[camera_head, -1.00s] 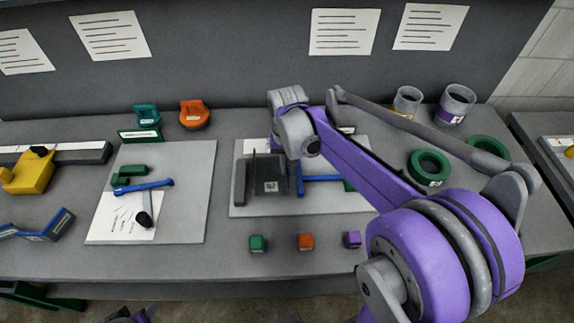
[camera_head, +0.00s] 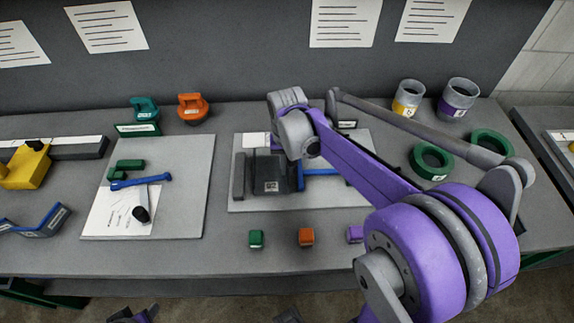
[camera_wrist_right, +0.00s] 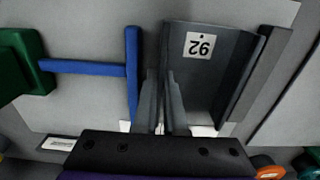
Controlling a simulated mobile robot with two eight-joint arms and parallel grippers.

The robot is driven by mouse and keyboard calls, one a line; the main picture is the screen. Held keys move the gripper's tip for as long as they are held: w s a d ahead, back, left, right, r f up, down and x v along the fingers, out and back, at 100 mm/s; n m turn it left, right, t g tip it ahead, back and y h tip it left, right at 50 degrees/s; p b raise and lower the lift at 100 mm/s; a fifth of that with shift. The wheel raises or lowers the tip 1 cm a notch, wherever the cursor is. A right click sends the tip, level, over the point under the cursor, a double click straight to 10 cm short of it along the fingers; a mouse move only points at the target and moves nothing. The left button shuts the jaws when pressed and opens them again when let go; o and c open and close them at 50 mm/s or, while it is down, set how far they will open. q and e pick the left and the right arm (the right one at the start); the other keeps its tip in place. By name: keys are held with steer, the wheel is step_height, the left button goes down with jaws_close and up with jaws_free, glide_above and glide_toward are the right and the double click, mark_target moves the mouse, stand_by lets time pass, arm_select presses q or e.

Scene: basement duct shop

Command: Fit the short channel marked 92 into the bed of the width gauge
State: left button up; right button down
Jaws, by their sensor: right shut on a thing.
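The grey channel marked 92 (camera_head: 268,171) is at the width gauge, between its dark fixed block (camera_head: 238,176) and its blue slide (camera_head: 318,172). In the right wrist view the label on the channel (camera_wrist_right: 215,72) reads 92, upside down. My right gripper (camera_wrist_right: 161,98) is shut on the channel's wall nearest the blue slide (camera_wrist_right: 132,75). A gap shows between that wall and the slide. The opposite wall runs close beside the fixed block (camera_wrist_right: 262,75). I cannot tell whether the channel touches the bed. A dark and purple part at the bottom edge seems to be my left gripper (camera_head: 135,315).
A pale board (camera_head: 180,215) at left holds a sheet and a green and blue tool. Green rings (camera_head: 431,161) and cups (camera_head: 458,98) stand at right.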

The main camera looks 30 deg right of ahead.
steer(key=shift+f, duration=0.3)
steer(key=c, duration=0.9)
jaws_free()
steer(key=shift+r, duration=0.15)
step_height(320, 180, up, 11)
steer(key=shift+f+p, duration=0.2)
steer(key=shift+p, duration=0.15)
